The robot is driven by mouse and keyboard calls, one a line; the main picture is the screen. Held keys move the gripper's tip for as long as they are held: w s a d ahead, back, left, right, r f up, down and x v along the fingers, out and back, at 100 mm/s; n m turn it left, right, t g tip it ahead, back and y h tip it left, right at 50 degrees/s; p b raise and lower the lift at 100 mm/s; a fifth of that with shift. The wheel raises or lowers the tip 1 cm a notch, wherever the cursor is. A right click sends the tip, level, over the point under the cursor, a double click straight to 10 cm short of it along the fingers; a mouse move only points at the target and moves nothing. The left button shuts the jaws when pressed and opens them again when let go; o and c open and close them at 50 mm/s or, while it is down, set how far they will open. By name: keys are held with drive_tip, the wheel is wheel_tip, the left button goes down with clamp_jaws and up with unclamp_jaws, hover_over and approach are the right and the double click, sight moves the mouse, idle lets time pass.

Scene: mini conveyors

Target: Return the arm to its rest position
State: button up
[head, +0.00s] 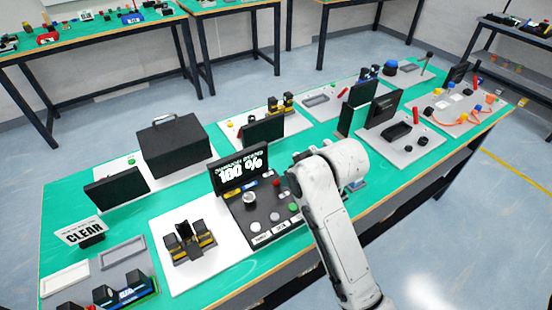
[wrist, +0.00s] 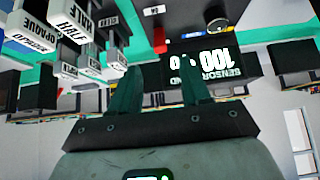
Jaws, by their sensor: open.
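My arm (head: 335,205) reaches up from the bottom of the head view and bends over the green table's front edge. My gripper is hidden behind the arm there. In the wrist view my gripper (wrist: 165,85) shows two dark green fingers standing apart with nothing between them. Beyond the fingers is a black display (wrist: 215,68) with white text reading 100 and SENSOR. The same display panel (head: 240,170) stands on a dark control board (head: 262,210) just left of my arm in the head view.
A white board with two mini conveyors (head: 190,240) lies left of the control board. A CLEAR sign (head: 80,232) stands at the far left. A large black box (head: 175,147) and more boards fill the back. Floor (head: 480,220) is open at right.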

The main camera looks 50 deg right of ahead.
drive_tip(key=s+a+f+g, duration=0.1)
drive_tip(key=s+a+f, duration=0.1)
drive_tip(key=a, duration=0.1)
drive_tip(key=s+a+f+g+y, duration=0.1)
drive_tip(key=s+a+f, duration=0.2)
drive_tip(key=s+a+f+n, duration=0.1)
drive_tip(key=s+a+f, duration=0.2)
drive_tip(key=shift+a+g+y, duration=0.15)
drive_tip(key=shift+g+y, duration=0.25)
drive_tip(key=s+a+f+g, duration=0.1)
drive_tip(key=s+f, duration=0.1)
drive_tip(key=s, duration=0.4)
drive_tip(key=s+a+f+n+g, duration=0.1)
drive_tip(key=s+f+g, duration=0.1)
drive_tip(key=s, duration=0.4)
drive_tip(key=shift+s+a+f+n+g, duration=0.25)
drive_tip(key=shift+s+f+n+g, duration=0.1)
drive_tip(key=shift+f, duration=0.15)
idle(0.3)
